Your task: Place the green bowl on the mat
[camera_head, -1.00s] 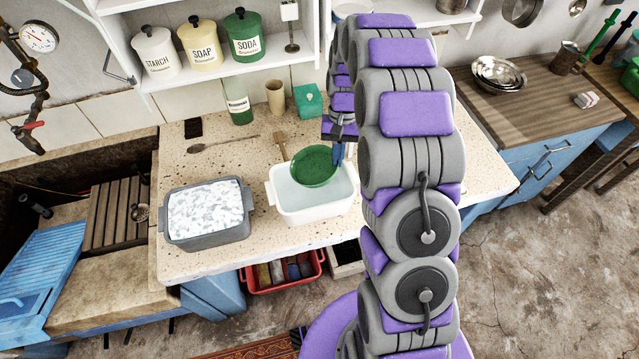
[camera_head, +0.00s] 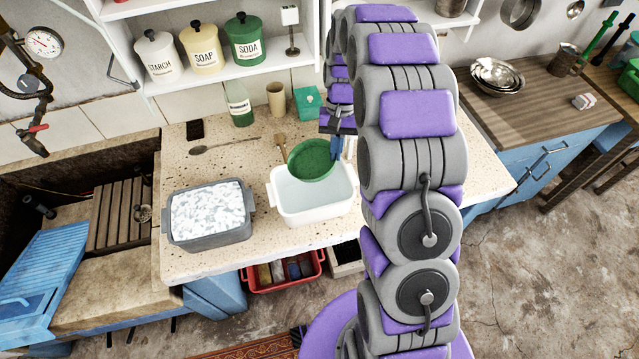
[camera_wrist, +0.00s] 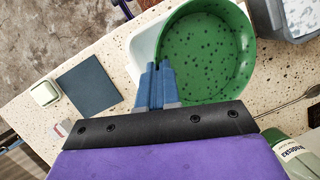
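The green bowl (camera_head: 312,160), dark-speckled inside, hangs over the back part of the white basin (camera_head: 318,213) on the speckled counter. In the wrist view the bowl (camera_wrist: 208,52) is at the upper right. My gripper (camera_head: 338,147) is at the bowl's right rim in the head view. In the wrist view my gripper's blue fingers (camera_wrist: 154,72) are together at the bowl's near-left rim and appear shut on it. A dark blue-grey square mat (camera_wrist: 88,83) lies flat and bare on the counter, left of the bowl in the wrist view. My arm hides it in the head view.
A grey tub of suds (camera_head: 208,212) stands left of the basin. A green-labelled bottle (camera_head: 238,103), beige cup (camera_head: 276,98) and teal box (camera_head: 308,101) stand at the back. A small pale green-rimmed dish (camera_wrist: 45,92) is beside the mat.

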